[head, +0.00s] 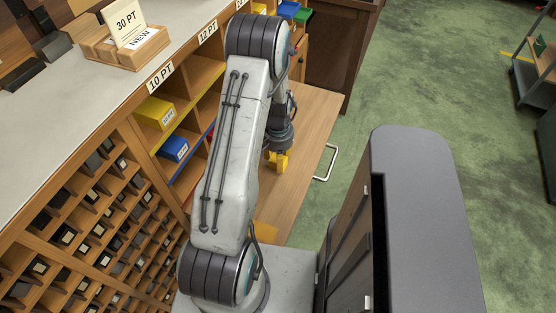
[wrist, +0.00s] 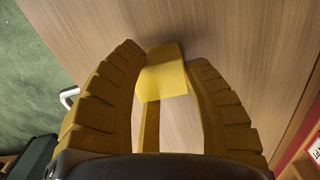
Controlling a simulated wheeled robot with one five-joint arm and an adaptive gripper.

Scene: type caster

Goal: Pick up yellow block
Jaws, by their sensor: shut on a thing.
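The yellow block (wrist: 165,75) sits between the two ribbed fingers of my gripper (wrist: 168,70) in the wrist view, near their tips. My gripper is shut on it. In the head view, my gripper (head: 277,160) points down over a wooden board (head: 307,130), with yellow showing at its end. I cannot separate block from fingers there. I cannot tell whether the block touches the board or is held just above it.
A metal handle (head: 327,163) is on the board's right edge. To the left, open shelves hold a yellow box (head: 155,112) and a blue box (head: 174,149). A sign stand (head: 125,42) is on the grey counter (head: 75,90). Green floor (head: 430,75) lies open at right.

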